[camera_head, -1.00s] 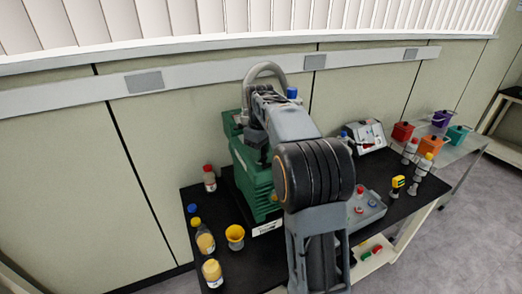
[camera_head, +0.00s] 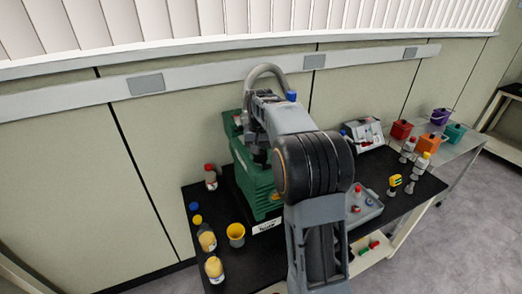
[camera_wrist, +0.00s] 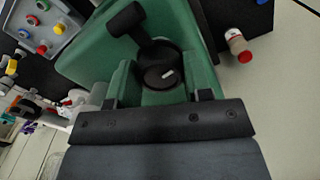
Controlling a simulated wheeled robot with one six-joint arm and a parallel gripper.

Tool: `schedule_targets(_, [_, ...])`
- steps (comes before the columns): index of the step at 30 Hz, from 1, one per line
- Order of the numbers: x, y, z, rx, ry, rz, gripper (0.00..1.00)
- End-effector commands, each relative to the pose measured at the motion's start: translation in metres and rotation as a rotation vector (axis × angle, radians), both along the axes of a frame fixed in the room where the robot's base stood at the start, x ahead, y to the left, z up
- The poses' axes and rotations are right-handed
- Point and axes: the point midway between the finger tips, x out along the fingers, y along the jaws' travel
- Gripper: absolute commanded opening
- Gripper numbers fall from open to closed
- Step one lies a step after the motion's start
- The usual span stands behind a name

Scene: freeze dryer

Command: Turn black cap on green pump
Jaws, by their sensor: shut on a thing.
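The green pump (camera_head: 255,180) stands on the black table top, partly hidden behind my arm in the head view. In the wrist view its green body (camera_wrist: 88,58) fills the upper middle. The round black cap (camera_wrist: 155,84) with a small white mark lies between the fingers of my gripper (camera_wrist: 161,82). My gripper is shut on this cap. A black knob on a short stem (camera_wrist: 127,20) rises from the pump beyond the cap. In the head view the cap and fingertips cannot be made out behind my arm.
A grey hose (camera_head: 265,68) arches behind. A white and grey device (camera_head: 364,136) stands at the back right.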

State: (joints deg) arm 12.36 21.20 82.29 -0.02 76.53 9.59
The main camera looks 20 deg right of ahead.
Motion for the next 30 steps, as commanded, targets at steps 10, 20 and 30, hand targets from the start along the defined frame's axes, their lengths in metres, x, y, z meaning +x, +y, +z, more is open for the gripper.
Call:
schedule_targets(10, [0.0005,0.0002,0.0013,0.001,-0.002,-0.328,0.22])
schedule_targets(20, [0.0003,0.0003,0.001,0.002,-0.001,-0.642,0.22])
schedule_targets(30, [0.0007,0.0002,0.001,0.002,-0.002,-0.964,0.22])
